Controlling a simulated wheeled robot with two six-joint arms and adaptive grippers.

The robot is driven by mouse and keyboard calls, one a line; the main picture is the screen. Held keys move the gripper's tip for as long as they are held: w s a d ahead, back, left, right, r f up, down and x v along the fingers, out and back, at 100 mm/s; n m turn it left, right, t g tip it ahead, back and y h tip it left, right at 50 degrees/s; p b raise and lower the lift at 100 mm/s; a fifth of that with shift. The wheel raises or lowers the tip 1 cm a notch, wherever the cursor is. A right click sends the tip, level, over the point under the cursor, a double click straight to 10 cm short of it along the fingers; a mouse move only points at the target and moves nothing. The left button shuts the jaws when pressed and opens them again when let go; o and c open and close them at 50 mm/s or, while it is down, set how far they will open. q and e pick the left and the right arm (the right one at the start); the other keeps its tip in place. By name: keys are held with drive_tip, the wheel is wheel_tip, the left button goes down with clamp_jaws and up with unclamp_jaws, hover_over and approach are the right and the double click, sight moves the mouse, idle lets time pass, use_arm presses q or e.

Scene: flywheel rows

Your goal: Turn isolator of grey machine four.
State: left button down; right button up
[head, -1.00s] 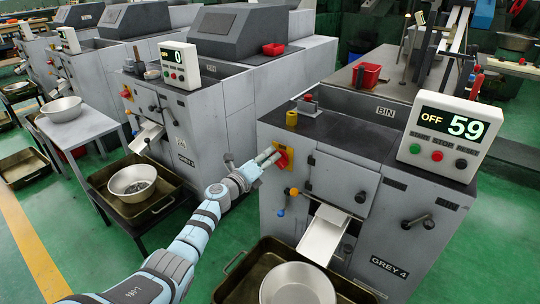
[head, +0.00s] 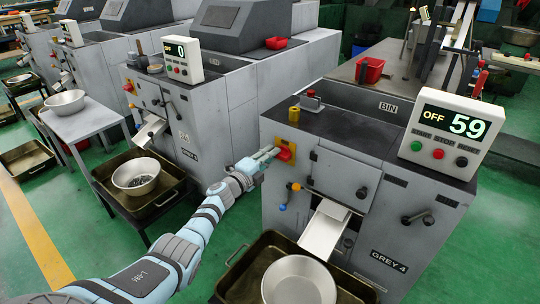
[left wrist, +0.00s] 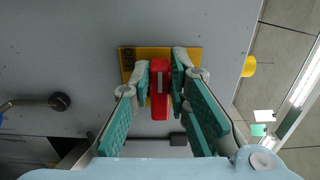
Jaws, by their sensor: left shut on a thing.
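The grey machine labelled GREY 4 (head: 345,190) stands at the right in the head view. Its isolator is a red handle (head: 285,153) on a yellow plate (head: 292,166) at the left of the front face. My left gripper (head: 270,154) reaches it from the left and is shut on the red handle. In the left wrist view the red handle (left wrist: 160,92) sits between the gripper's green-padded fingers (left wrist: 160,82), over the yellow plate (left wrist: 194,55). The handle's long side runs up and down in that view. My right gripper does not show.
GREY 4's display (head: 449,133) reads OFF 59. Below the chute (head: 323,230) a metal bowl (head: 299,280) sits in a brown tray (head: 238,281). A blue-tipped lever (head: 283,207) hangs below the isolator. Another grey machine (head: 205,125) stands to the left, with green floor between.

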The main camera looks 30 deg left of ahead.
use_arm(q)
drive_tip(key=shift+f, duration=0.15)
drive_tip(key=c, duration=1.5)
unclamp_jaws()
drive_tip(key=s, duration=0.4)
drive_tip(key=s+a, duration=0.1)
drive_tip(key=s, duration=0.7)
drive_tip(key=shift+a, duration=0.35)
